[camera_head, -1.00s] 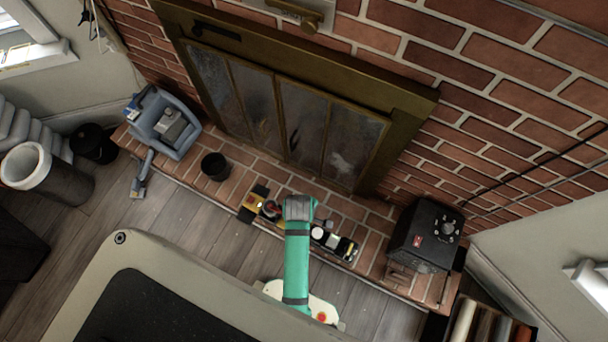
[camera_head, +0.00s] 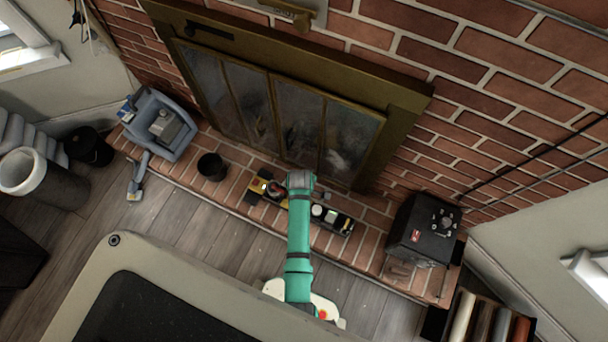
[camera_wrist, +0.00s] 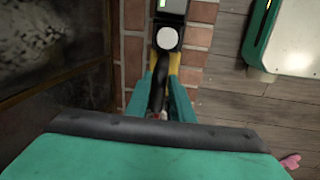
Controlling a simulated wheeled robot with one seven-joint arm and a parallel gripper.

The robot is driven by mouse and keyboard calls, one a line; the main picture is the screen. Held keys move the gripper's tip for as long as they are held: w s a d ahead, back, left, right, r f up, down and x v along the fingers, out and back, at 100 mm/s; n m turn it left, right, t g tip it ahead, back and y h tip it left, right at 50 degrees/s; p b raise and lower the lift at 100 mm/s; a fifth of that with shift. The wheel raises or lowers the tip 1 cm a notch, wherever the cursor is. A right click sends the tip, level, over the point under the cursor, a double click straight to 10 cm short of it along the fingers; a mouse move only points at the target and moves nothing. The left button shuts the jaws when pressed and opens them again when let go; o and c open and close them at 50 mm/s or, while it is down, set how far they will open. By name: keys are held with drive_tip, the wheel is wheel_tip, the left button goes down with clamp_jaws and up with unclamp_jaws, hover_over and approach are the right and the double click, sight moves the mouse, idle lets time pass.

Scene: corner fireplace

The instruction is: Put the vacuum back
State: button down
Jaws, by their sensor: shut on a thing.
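In the wrist view, my gripper (camera_wrist: 160,88) is shut on the dark handle of a long black thing, the vacuum (camera_wrist: 165,38) as far as I can tell. It has a white disc and a pale end with a green light. In the head view, the vacuum (camera_head: 342,222) is over the brick hearth, to the right of my teal arm, in front of the fireplace doors. My arm hides the grip there. A yellow and black part shows left of the arm; I cannot tell what it belongs to.
A blue-grey container (camera_head: 162,125) with a grey device stands on the hearth's left end, beside a small black pot (camera_head: 211,167). A black box (camera_head: 423,232) stands at the right end.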

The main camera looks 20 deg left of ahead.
drive_tip(key=shift+f, duration=1.35)
drive_tip(key=c, duration=1.5)
unclamp_jaws()
drive_tip(key=shift+f, duration=0.1)
drive_tip(key=shift+c, duration=0.2)
